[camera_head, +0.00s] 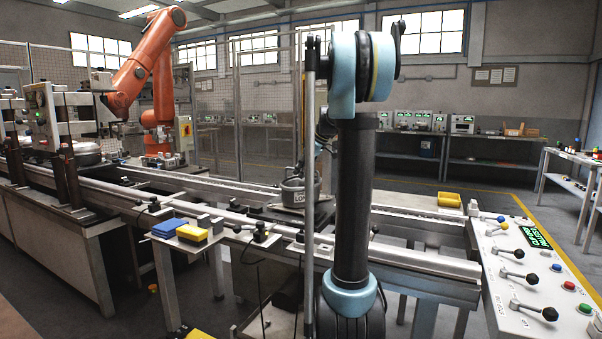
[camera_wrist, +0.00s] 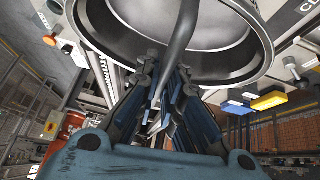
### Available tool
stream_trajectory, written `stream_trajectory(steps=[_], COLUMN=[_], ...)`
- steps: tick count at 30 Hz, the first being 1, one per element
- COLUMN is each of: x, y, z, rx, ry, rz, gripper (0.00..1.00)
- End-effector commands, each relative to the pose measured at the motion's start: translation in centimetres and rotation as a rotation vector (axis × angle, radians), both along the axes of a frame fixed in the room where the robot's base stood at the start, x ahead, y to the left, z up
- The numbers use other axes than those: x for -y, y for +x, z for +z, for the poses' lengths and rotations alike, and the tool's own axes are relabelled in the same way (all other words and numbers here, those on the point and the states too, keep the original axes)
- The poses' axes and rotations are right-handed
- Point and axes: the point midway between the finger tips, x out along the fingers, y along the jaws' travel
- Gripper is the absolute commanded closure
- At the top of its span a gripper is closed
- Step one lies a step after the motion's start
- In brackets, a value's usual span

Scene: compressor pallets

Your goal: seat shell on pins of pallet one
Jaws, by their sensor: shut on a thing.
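The shell (camera_head: 293,187) is a round grey metal vessel with a bar handle, partly hidden behind my arm in the head view. In the wrist view the shell (camera_wrist: 240,62) fills the top, with its pale round face and dark rim. My gripper (camera_wrist: 165,95) is shut on the shell's curved grey handle (camera_wrist: 184,32). In the head view the gripper is mostly hidden by my arm. The shell is over a dark pallet (camera_head: 255,213) on the conveyor. The pins are not visible, and I cannot tell whether the shell touches the pallet.
Conveyor rails (camera_head: 400,262) run across the view. A blue box (camera_head: 169,228) and a yellow box (camera_head: 192,233) sit on a small stand in front. A control panel (camera_head: 535,270) with levers stands at right. An orange robot arm (camera_head: 150,70) stands at left behind the line.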

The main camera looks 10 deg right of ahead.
Motion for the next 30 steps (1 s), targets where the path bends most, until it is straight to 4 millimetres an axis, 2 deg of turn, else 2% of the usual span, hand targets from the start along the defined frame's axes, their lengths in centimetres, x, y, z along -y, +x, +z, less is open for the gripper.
stream_trajectory(steps=[14,15,18,30], x=[-0.01,-0.02,0.00,0.16], y=[0.04,0.03,0.03,-0.07], z=[-0.65,-0.69,-0.69,-0.55], rx=[0.001,0.001,0.001,-0.001], ry=[0.001,0.001,0.001,0.000], rz=[0.000,0.000,0.000,-0.001], gripper=[1.00,0.90,0.69,0.69])
